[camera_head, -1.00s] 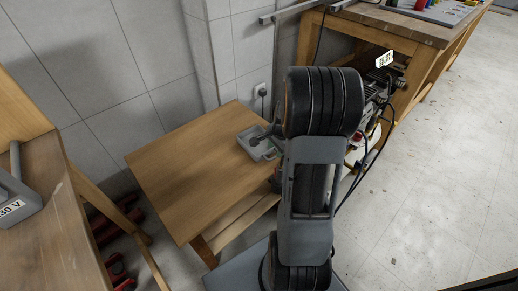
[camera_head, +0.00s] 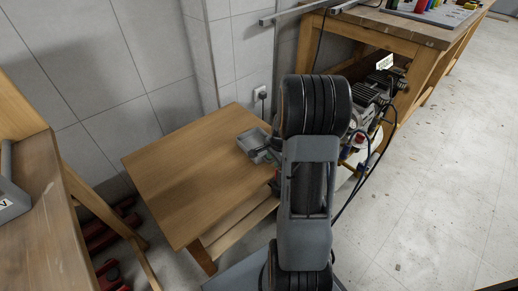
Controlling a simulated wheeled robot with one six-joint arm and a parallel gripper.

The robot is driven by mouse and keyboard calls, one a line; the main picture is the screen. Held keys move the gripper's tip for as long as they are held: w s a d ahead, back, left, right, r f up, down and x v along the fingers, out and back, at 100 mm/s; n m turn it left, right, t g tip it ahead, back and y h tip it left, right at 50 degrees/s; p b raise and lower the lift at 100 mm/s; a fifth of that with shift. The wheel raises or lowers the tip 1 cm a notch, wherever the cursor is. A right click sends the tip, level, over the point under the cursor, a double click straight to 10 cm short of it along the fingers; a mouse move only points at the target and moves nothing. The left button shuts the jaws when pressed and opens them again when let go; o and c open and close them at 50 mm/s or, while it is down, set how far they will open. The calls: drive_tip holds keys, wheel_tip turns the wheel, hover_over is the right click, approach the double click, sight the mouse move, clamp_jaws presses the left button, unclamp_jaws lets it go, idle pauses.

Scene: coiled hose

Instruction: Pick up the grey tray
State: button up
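The grey tray (camera_head: 252,140) is a small shallow box at the back right corner of a low wooden table (camera_head: 185,170). Its right part is hidden behind my arm. My arm stands in front of the table and covers most of my gripper (camera_head: 273,130). Only a small dark part of it shows at the tray's right side. I cannot see the fingertips clearly, or whether they touch the tray.
A wooden bench (camera_head: 45,225) stands at the left, with part of a grey object (camera_head: 12,200) on it. A workbench (camera_head: 390,25) stands at the back right, with machinery (camera_head: 375,95) and cables below.

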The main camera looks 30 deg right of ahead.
clamp_jaws()
drive_tip(key=shift+r, duration=0.1)
idle(0.3)
